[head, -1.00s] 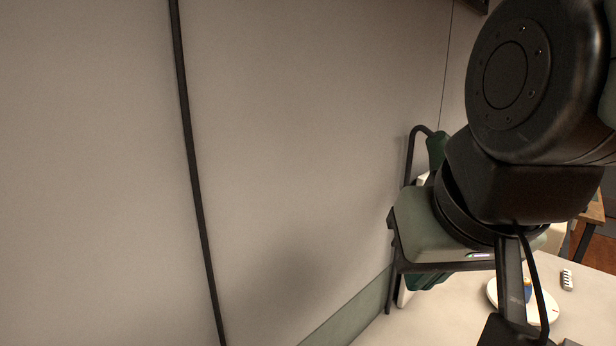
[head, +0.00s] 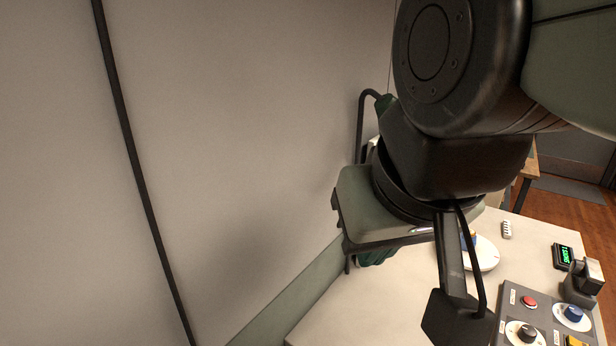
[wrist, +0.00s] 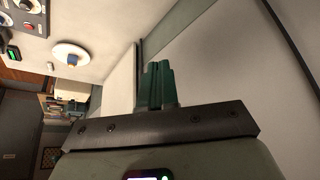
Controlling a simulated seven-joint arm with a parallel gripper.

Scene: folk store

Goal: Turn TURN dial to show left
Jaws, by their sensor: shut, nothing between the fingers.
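A grey control panel (head: 510,299) shows at the lower right of the head view, cut by the frame edge. It has a blue knob (head: 573,314) and a black knob (head: 526,333), each on a white disc, and a red button (head: 529,302). I cannot read which dial is labelled TURN or where it points. Part of the panel also shows at the upper left of the wrist view. My gripper (wrist: 158,72) has dark green fingers, shut and empty, by the wall and well away from the panel. In the head view the arm partly hides it.
A white round base (head: 484,255) with a blue and orange top stands on the pale table, left of the panel. A black display (head: 563,256) with green characters stands behind the panel. A plain wall (head: 240,130) fills the left side. Bare table (head: 345,318) lies in front.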

